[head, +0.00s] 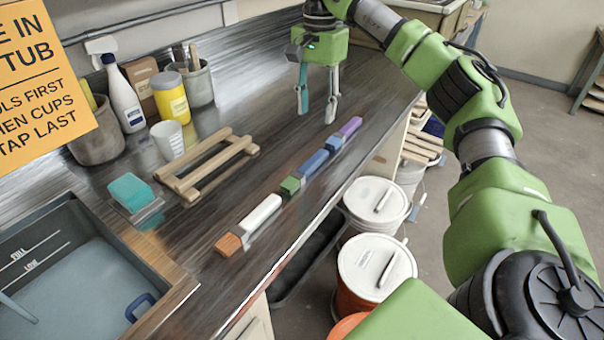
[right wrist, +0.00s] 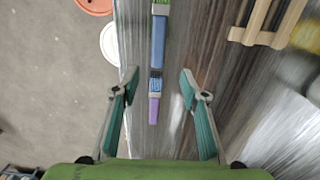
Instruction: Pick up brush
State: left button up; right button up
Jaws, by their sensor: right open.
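Three brush-like pieces lie end to end along the counter's front edge. One has a white handle (head: 260,214) and a brown end (head: 228,243). One has a blue handle (head: 314,163) and a green end (head: 290,187); its blue handle also shows in the right wrist view (right wrist: 158,42). The farthest has a purple handle (head: 350,126) and a blue end (head: 335,143); its purple handle shows in the right wrist view (right wrist: 154,108). My right gripper (head: 317,109) is open and empty above the counter, its fingers either side of the purple-handled piece in the wrist view (right wrist: 160,80). My left gripper is out of view.
A wooden rack (head: 205,164), a teal sponge (head: 130,190) and a white cup (head: 168,140) stand behind the row. A sink (head: 75,270) is at left. Lidded buckets (head: 376,266) stand on the floor below the counter's front edge.

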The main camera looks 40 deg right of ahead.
send_over(316, 157)
notch_tip(316, 157, down, 8)
jog(key=shift+d+r, duration=0.1)
jog(key=shift+f+p, duration=0.55)
jog(key=shift+f, duration=2.3)
grip_shut()
